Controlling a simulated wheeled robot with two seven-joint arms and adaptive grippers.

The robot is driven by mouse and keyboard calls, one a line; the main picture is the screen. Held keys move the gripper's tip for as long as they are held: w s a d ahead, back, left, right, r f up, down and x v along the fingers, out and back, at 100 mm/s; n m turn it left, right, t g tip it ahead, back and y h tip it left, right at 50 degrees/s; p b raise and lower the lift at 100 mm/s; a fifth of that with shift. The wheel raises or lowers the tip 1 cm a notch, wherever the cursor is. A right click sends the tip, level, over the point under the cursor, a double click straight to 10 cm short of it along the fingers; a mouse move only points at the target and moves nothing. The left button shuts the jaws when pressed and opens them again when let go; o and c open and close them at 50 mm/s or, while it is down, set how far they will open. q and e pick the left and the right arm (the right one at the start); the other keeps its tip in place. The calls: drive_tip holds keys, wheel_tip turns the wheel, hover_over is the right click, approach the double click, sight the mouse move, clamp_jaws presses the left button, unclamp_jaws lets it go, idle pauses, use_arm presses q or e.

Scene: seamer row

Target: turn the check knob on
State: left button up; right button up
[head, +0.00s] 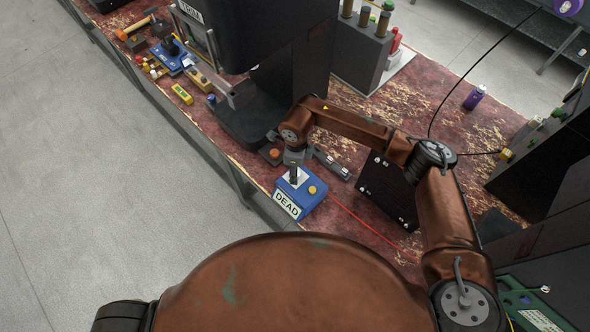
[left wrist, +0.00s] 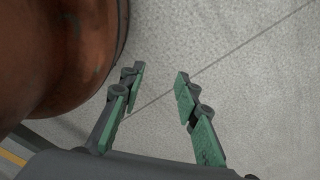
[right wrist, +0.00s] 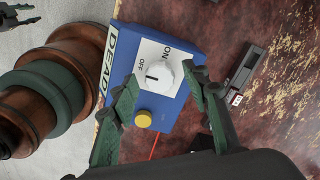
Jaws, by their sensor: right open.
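A blue box (head: 312,196) labelled DEAD stands at the near edge of the red, worn bench top. In the right wrist view the box (right wrist: 186,109) has a white panel marked OFF and ON, a whitish round knob (right wrist: 171,75) and a yellow button (right wrist: 143,118). A dark mark shows at the knob's OFF side. My right gripper (right wrist: 162,82) is open, with its green fingers on either side of the knob; contact cannot be told. In the head view the gripper (head: 294,178) hides the knob. My left gripper (left wrist: 158,72) is open and empty above the grey floor.
A red button (head: 274,153) and a grey bar-shaped item (head: 333,165) lie close behind the box. A dark plate (head: 388,192) stands to the right. A red wire (head: 358,219) runs from the box. Another blue box (head: 172,57) stands farther left.

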use_arm(q)
drive_tip(key=shift+s, duration=0.2)
use_arm(e)
drive_tip(key=c, duration=1.1)
use_arm(q)
drive_tip(key=shift+s, duration=0.4)
